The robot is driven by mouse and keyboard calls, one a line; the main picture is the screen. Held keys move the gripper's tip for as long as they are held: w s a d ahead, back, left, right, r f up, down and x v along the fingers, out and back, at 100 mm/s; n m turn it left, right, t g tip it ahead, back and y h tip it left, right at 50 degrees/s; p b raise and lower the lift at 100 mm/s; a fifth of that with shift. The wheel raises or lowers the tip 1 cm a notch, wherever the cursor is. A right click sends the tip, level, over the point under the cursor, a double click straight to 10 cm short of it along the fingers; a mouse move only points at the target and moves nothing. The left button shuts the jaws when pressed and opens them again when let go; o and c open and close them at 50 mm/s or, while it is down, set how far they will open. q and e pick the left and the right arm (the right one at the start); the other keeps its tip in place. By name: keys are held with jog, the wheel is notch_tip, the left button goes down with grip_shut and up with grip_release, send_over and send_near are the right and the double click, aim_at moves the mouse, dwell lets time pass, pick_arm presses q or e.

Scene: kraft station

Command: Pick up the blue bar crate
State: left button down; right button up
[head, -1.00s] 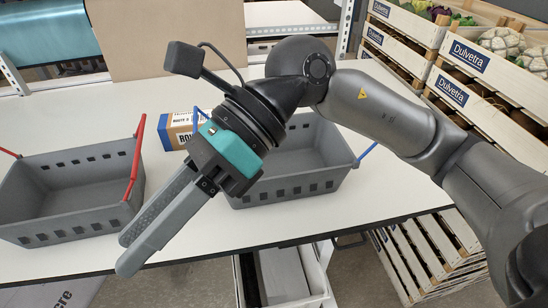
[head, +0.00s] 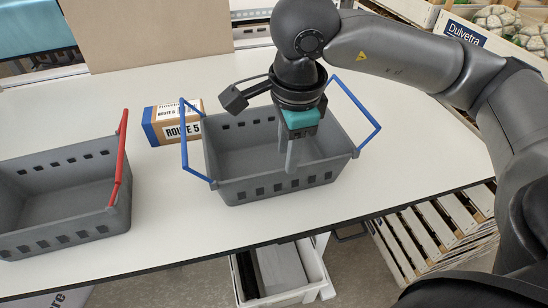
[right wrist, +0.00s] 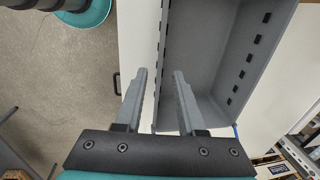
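The blue bar crate is a grey plastic basket (head: 250,190) with blue handle bars at its left and right ends, standing on the white table in the head view. It looks empty. My right gripper (head: 291,165) points down at its near long wall, right of the wall's middle. In the right wrist view my right gripper (right wrist: 160,78) is open, and the rim of the crate wall (right wrist: 162,40) shows between its two fingers. I cannot tell whether the fingers touch the wall. My left gripper is not in view.
A similar grey crate with red bars (head: 65,230) stands to the left. A cardboard box labelled Route 5 (head: 175,122) is just behind the blue bar crate's left end. Wooden produce crates (head: 465,32) are at the right. The table's front edge runs close before the crates.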

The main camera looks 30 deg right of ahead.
aim_at(286, 178)
jog(key=f, duration=0.5)
jog(key=w+f, duration=0.1)
jog(key=f, duration=0.2)
jog(key=shift+w+d, duration=0.1)
jog(key=shift+d, duration=0.3)
grip_shut()
jog(key=shift+r, duration=0.15)
dwell(0.8)
